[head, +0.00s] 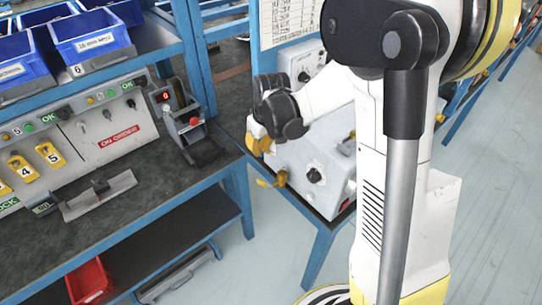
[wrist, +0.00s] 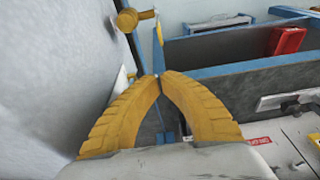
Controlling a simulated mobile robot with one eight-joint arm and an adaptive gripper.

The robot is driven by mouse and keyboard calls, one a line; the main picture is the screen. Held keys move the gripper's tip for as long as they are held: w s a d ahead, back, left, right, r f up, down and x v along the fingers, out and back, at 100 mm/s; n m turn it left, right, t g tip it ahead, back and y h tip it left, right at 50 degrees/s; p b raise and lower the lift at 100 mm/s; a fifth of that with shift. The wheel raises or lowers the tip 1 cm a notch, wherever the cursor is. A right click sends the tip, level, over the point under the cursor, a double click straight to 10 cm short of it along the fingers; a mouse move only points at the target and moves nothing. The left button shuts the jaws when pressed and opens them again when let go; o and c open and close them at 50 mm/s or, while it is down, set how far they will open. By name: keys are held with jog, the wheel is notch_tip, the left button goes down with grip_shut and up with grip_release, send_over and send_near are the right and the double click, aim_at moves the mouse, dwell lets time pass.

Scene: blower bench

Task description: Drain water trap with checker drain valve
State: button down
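The pale checker box (head: 310,170) stands on the blue bench at the centre of the head view. A yellow valve-like fitting (head: 278,181) sticks out low on its front; a yellow knob-ended fitting, apparently the same one, shows in the wrist view (wrist: 130,19). My gripper (head: 258,140) is close to the box front, above and apart from that fitting. In the wrist view its yellow ribbed fingers (wrist: 160,76) meet at the tips, with nothing visible held. A water trap cannot be clearly made out.
The box face fills the left of the wrist view, close beside my fingers. Floor (head: 262,225) is clear between.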

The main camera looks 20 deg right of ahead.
aim_at(262, 183)
jog(key=s+b+x, duration=0.2)
jog(key=b+x, duration=0.3)
jog(key=x, duration=0.6)
jog(key=shift+s+d+f, duration=0.2)
jog(key=shift+d+f, duration=0.2)
jog(key=shift+f, duration=0.2)
jog(key=shift+w, duration=0.1)
